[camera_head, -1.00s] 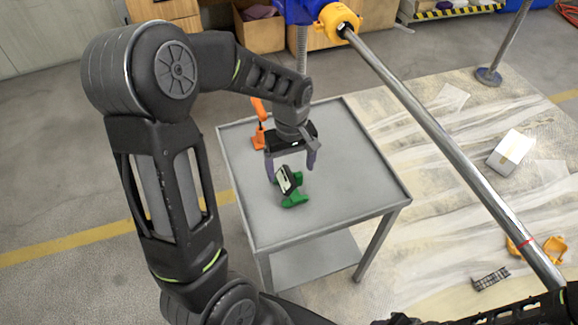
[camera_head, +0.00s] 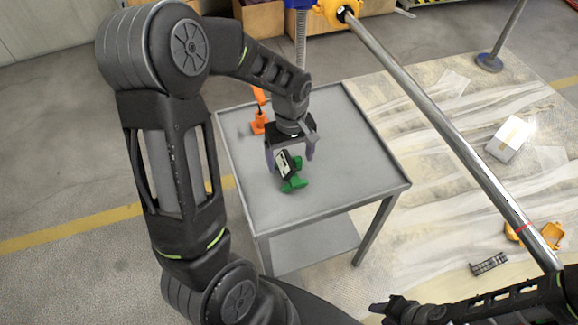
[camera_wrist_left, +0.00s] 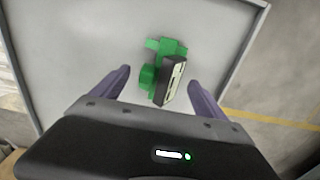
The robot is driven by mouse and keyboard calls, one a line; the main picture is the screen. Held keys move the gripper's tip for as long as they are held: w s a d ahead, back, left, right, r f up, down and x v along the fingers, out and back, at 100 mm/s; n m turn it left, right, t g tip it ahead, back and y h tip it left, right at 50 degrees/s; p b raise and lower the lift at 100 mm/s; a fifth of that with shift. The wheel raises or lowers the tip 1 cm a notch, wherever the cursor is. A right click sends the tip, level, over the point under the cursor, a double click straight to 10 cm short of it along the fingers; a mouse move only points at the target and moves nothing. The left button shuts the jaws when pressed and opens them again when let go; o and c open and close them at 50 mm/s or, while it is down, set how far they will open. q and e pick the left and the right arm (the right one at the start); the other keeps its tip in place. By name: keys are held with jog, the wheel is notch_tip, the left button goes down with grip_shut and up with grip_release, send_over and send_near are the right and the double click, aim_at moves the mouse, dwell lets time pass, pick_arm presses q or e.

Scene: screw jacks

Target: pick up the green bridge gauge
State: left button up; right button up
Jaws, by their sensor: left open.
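The green bridge gauge (camera_head: 294,184) is on the grey table top, with a dark-framed, pale-faced dial block (camera_head: 283,164) on it. In the left wrist view the gauge (camera_wrist_left: 149,76) shows its green body and the tilted dial block. My left gripper (camera_head: 290,160) is above the table at the gauge, pointing down. In the wrist view its two purple-grey fingers (camera_wrist_left: 159,80) are spread, with the gauge between and just beyond the tips. I cannot tell the exact height gap. My right gripper (camera_head: 388,308) is low at the right, dark and far from the table; its jaws are unclear.
An orange tool (camera_head: 258,122) stands at the table's (camera_head: 350,140) back left corner. A long metal bar (camera_head: 440,130) slants across the right side. A white box (camera_head: 509,139) and orange parts (camera_head: 550,234) lie on the floor sheet. The table's right part is clear.

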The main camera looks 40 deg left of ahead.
aim_at(290, 159)
pick_arm(q)
notch_tip(290, 159, down, 5)
jog(key=shift+f, duration=0.1)
dwell(0.7)
grip_shut()
dwell(0.8)
jog(key=shift+r, duration=0.25)
notch_tip(290, 159, up, 10)
jog(key=shift+f, duration=0.1)
dwell(0.7)
